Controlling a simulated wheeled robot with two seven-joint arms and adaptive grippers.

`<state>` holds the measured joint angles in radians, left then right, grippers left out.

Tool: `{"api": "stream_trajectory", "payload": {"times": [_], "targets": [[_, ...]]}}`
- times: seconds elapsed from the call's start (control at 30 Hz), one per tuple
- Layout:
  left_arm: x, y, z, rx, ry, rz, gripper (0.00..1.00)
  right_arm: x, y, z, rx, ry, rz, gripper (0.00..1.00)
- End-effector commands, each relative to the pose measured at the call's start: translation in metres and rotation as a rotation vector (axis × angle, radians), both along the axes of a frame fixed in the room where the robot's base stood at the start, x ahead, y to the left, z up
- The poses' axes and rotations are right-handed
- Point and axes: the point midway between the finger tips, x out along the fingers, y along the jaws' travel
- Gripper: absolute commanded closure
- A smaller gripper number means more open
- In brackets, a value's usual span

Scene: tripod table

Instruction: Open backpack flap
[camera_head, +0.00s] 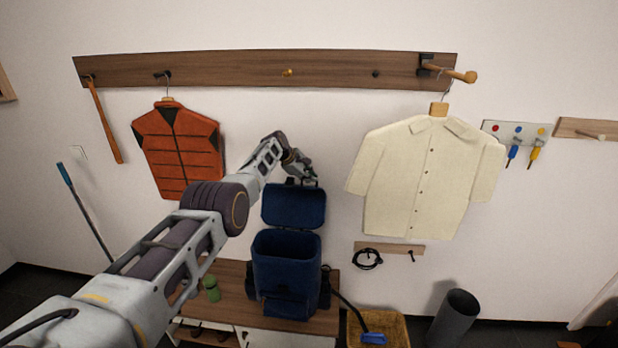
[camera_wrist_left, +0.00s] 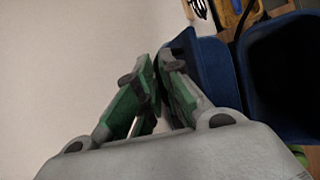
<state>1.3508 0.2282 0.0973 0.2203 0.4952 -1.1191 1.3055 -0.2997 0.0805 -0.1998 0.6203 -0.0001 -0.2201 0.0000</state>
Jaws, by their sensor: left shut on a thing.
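The blue backpack (camera_head: 286,272) stands upright on a wooden bench, with its top open and its dark inside showing. Its flap (camera_head: 294,207) is raised and stands up behind the opening. My left gripper (camera_head: 308,182) is at the top edge of the flap and shut on it. In the left wrist view the left gripper's green-padded fingers (camera_wrist_left: 160,90) close near the edge of the blue flap (camera_wrist_left: 214,72). The open backpack (camera_wrist_left: 282,75) shows beside it at the right. The exact contact at the fingertips is partly hidden. My right gripper is not in view.
The wooden bench (camera_head: 232,306) holds a green cup-like item (camera_head: 211,288) left of the backpack. A yellow basket (camera_head: 388,328) and a dark cylindrical bin (camera_head: 454,316) stand at the right. An orange vest (camera_head: 180,150) and a cream shirt (camera_head: 425,180) hang on the wall behind.

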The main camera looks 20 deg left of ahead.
Motion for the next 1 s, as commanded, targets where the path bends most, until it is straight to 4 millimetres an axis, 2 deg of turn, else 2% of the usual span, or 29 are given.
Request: {"api": "stream_trajectory", "payload": {"times": [0.03, 0.07, 0.1, 0.23, 1.0], "targets": [[-0.0020, -0.0020, -0.0057, 0.000, 0.010, -0.004, 1.00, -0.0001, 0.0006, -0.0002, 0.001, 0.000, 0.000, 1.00], [-0.0020, -0.0019, -0.0058, 0.000, 0.010, -0.004, 0.90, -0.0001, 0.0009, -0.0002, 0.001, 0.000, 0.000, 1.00], [-0.0020, -0.0020, -0.0057, 0.000, 0.010, -0.004, 0.85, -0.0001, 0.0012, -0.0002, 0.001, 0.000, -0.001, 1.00], [-0.0017, -0.0017, -0.0050, 0.000, 0.008, -0.004, 0.70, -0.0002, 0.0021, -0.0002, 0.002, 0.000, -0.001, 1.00], [-0.0013, 0.0020, 0.0028, -0.001, 0.001, -0.001, 0.70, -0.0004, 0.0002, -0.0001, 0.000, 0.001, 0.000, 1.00]]}}
